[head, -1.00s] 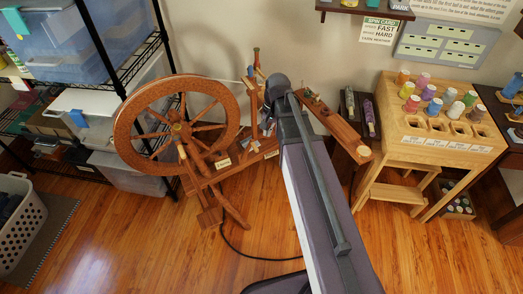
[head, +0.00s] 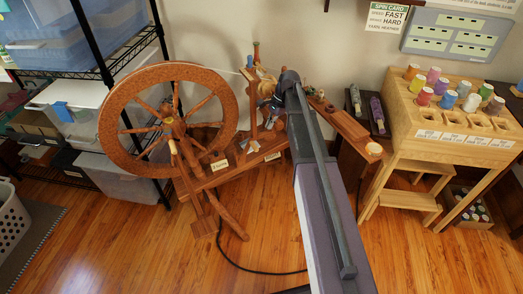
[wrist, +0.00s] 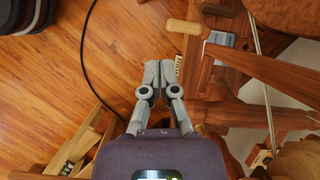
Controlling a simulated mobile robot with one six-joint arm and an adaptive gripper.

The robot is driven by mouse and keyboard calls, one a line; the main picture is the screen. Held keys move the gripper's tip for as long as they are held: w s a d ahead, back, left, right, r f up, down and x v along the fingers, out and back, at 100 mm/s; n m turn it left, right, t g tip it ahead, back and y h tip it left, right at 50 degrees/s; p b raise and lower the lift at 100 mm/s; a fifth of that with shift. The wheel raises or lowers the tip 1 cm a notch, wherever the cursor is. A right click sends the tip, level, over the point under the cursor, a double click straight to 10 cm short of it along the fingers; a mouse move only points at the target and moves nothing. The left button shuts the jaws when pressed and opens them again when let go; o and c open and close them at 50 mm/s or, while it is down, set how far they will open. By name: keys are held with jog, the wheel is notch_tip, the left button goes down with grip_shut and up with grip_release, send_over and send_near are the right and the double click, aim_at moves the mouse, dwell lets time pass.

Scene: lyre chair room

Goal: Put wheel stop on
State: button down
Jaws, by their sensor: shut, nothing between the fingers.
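The spinning wheel stands on the floor in the head view, with its large reddish-brown wheel (head: 229,112) upright at the left. Its sloping wooden base (head: 200,182) carries two small paper tags, one (head: 219,164) near the wheel and one (head: 272,156) farther right. I cannot tell for sure which part is the wheel stop. My gripper (wrist: 159,72) is shut and empty in the wrist view, its fingertips close beside a wooden part with a partly hidden label (wrist: 178,67). I cannot tell whether they touch. In the head view my arm hides the gripper.
A black wire shelf with bins (head: 117,174) stands at the left, near the wheel. A pale wooden stand (head: 435,143) with colored spools is at the right. A black cord (head: 235,263) runs across the floor. Open wooden floor lies in front.

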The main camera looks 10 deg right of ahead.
jog(key=w+d+f+m+y+b, duration=0.1)
jog(key=w+d+f+m+b, duration=0.1)
jog(key=w+f+b, duration=0.1)
jog(key=shift+w+f+b, duration=0.4)
jog(key=shift+w+f, duration=0.15)
jog(key=shift+w, duration=0.1)
jog(key=shift+f, duration=0.1)
jog(key=b+x, duration=0.8)
jog(key=x, duration=0.1)
jog(key=shift+a+f+b, duration=0.2)
jog(key=shift+f+b, duration=0.1)
jog(key=shift+b, duration=0.05)
jog(key=shift+s, duration=0.1)
jog(key=shift+a+r, duration=0.1)
jog(key=shift+a, duration=0.05)
dwell(0.5)
jog(key=shift+s+a+r+h+p, duration=0.15)
jog(key=shift+h+p, duration=0.15)
jog(key=shift+p, duration=0.15)
